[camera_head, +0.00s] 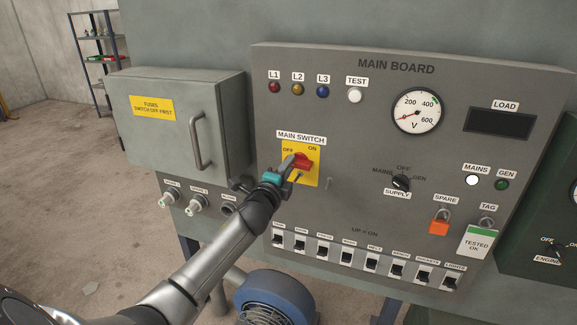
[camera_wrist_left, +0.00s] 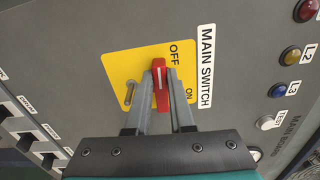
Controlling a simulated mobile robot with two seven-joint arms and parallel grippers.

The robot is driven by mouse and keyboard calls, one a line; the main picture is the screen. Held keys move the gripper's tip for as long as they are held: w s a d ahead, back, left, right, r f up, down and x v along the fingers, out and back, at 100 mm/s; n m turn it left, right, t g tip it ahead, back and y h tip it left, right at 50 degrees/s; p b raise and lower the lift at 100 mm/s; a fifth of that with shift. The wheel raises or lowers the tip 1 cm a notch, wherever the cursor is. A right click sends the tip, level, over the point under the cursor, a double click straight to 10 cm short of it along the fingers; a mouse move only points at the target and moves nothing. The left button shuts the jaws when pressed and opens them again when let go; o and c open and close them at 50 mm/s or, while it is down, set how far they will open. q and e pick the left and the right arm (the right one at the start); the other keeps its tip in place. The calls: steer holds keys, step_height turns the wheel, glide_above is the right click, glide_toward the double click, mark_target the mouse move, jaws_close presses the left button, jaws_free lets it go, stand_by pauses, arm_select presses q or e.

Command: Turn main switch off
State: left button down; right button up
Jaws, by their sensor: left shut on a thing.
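The main switch is a red handle (camera_head: 304,161) on a yellow plate (camera_head: 314,178), with OFF at its upper left and ON at its upper right. My left gripper (camera_head: 293,170) is at the switch, its fingers partly covering the handle in the head view. In the left wrist view the handle (camera_wrist_left: 160,82) sits between the two grey fingers of my left gripper (camera_wrist_left: 160,98), which are shut on it. The handle lies roughly level across the plate; I cannot tell exactly which label it points to. My right gripper is not in view.
The grey main board (camera_head: 345,115) carries lamps, a voltmeter (camera_head: 417,111), a supply knob (camera_head: 401,182) and a row of breakers (camera_head: 346,254) below. A fuse box (camera_head: 165,120) with a bar handle stands left of it. An orange padlock (camera_head: 439,226) hangs right.

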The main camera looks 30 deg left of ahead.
arm_select(q)
steer(key=shift+n, duration=0.6)
steer(key=c, duration=0.8)
jaws_free()
steer(key=shift+s+f, duration=0.1)
steer(key=v, duration=1.5)
steer(key=shift+d, duration=0.15)
